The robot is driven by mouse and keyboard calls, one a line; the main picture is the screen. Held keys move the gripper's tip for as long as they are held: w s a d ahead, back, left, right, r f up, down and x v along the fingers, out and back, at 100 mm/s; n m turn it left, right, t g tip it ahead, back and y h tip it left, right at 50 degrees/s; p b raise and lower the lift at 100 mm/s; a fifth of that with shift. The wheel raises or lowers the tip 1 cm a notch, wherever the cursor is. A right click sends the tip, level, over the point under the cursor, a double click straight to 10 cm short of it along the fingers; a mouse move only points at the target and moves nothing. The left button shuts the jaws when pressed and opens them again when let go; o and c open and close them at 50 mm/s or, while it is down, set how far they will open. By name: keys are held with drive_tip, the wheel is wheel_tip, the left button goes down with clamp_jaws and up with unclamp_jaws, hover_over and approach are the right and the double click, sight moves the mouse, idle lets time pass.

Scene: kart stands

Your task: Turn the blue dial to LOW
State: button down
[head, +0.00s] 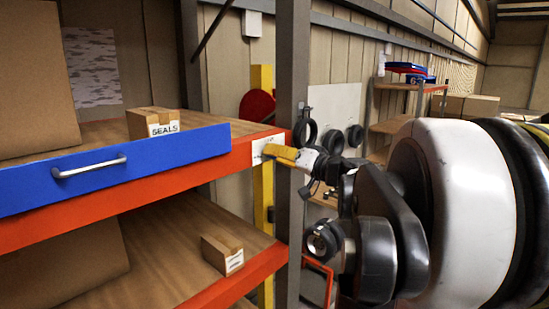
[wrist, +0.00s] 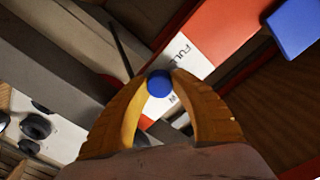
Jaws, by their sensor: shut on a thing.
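The blue dial (wrist: 159,84) shows in the wrist view as a small round knob between my fingertips. My gripper (wrist: 160,76) has two yellow fingers, shut on the dial from both sides. Behind the dial is a white label plate (wrist: 186,58) with the word FULL on its upper part and part of another word below, mostly covered by a finger. In the head view my gripper (head: 276,153) reaches the white plate (head: 264,147) at the right end of the orange shelf beam; the dial is hidden there. Where the dial points cannot be told.
A grey upright post (head: 291,120) stands close by my gripper. A blue drawer front (head: 120,168) with a handle is to the left. A SEALS box (head: 154,122) sits on the upper shelf and a small box (head: 222,254) on the lower one.

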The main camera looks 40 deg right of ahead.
drive_tip(key=m+b, duration=0.1)
drive_tip(key=m, duration=0.3)
drive_tip(key=shift+m, duration=0.4)
idle(0.4)
drive_tip(key=c, duration=1.1)
unclamp_jaws()
drive_tip(key=shift+o, duration=0.2)
drive_tip(key=s, duration=1.2)
drive_tip(key=shift+d+r, duration=0.15)
drive_tip(key=shift+d, duration=0.2)
